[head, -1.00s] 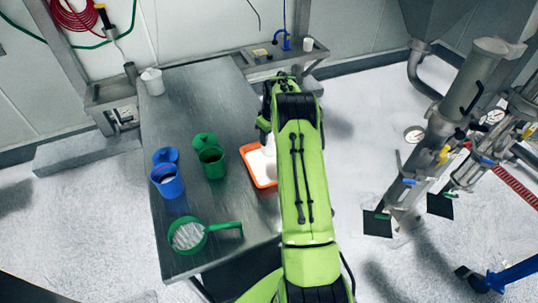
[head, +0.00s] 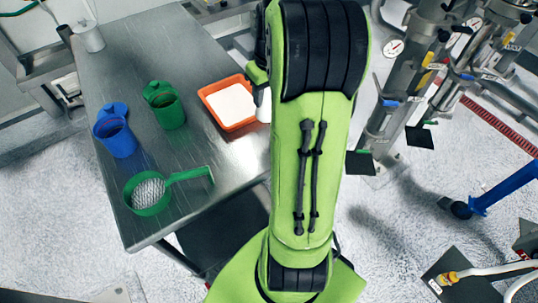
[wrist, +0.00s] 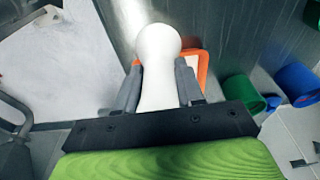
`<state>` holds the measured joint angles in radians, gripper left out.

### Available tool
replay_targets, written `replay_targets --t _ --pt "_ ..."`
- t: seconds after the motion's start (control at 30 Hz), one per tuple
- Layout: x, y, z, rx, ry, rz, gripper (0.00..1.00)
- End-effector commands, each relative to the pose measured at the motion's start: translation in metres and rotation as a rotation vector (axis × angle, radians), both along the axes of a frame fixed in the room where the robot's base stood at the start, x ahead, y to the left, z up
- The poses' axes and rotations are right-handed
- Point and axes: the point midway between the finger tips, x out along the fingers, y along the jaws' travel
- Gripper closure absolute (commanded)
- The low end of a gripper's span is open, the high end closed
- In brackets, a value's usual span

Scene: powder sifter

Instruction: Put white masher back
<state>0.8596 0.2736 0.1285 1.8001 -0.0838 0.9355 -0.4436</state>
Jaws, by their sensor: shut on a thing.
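The white masher (wrist: 158,65) is between the two grey fingers of my gripper (wrist: 158,85) in the wrist view, its rounded end pointing away from the palm. My gripper is shut on it. In the head view a bit of the white masher (head: 263,105) shows beside my green arm, at the right edge of the orange tray; the arm hides most of my gripper. The orange tray (head: 209,109) holds white powder and lies on the metal table. In the wrist view the tray (wrist: 203,70) is partly behind the masher. I cannot tell whether the masher touches the tray.
A green cup (head: 170,112) and a blue cup (head: 118,138), each with a lid beside it, stand left of the tray. A green sieve (head: 150,195) lies at the table's near corner. A white container (head: 89,38) stands at the far left. Table (head: 130,75) is bare behind the cups.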

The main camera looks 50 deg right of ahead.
Motion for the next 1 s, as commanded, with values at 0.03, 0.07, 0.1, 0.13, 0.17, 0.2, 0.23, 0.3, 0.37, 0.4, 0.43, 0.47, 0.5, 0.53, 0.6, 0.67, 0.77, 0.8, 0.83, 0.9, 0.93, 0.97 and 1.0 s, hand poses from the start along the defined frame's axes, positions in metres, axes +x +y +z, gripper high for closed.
replay_targets --t 0.03,0.07,0.1,0.13,0.17,0.2,0.23,0.3,0.37,0.4,0.43,0.47,0.5,0.53,0.6,0.67,0.77,0.8,0.83,0.9,0.93,0.97,1.0 --pt "-0.009 0.004 -0.006 -0.006 0.0 -0.014 1.0" --pt "-0.012 0.006 -0.006 -0.007 0.002 -0.02 1.0" --pt "-0.016 0.008 -0.007 -0.007 0.004 -0.027 1.0" --pt "-0.018 0.009 -0.007 -0.008 0.005 -0.03 1.0" --pt "-0.02 0.01 -0.01 -0.008 0.007 -0.032 1.0" --pt "-0.021 0.011 -0.017 -0.006 0.009 -0.033 1.0" --pt "-0.021 0.011 -0.024 -0.005 0.009 -0.032 1.0" --pt "-0.021 0.011 -0.04 -0.005 0.011 -0.032 1.0" --pt "-0.021 0.01 -0.049 -0.006 0.01 -0.033 1.0" --pt "-0.021 0.01 -0.055 -0.005 0.009 -0.031 1.0" --pt "-0.02 0.01 -0.061 -0.005 0.009 -0.031 1.0" --pt "-0.021 0.011 -0.067 -0.004 0.01 -0.031 1.0" --pt "-0.021 0.01 -0.077 -0.005 0.01 -0.032 1.0" --pt "-0.021 0.01 -0.083 -0.005 0.01 -0.032 1.0" --pt "-0.02 0.01 -0.097 -0.005 0.01 -0.032 1.0" --pt "-0.02 0.01 -0.103 -0.007 0.008 -0.032 1.0" --pt "-0.02 0.01 -0.105 -0.008 0.006 -0.031 1.0" --pt "-0.02 0.01 -0.104 -0.008 0.006 -0.031 1.0" --pt "-0.02 0.01 -0.104 -0.008 0.006 -0.031 1.0" --pt "-0.02 0.01 -0.103 -0.008 0.006 -0.031 1.0" --pt "-0.02 0.01 -0.104 -0.008 0.006 -0.031 1.0" --pt "-0.02 0.01 -0.105 -0.008 0.006 -0.031 1.0" --pt "-0.02 0.01 -0.107 -0.008 0.006 -0.031 1.0"
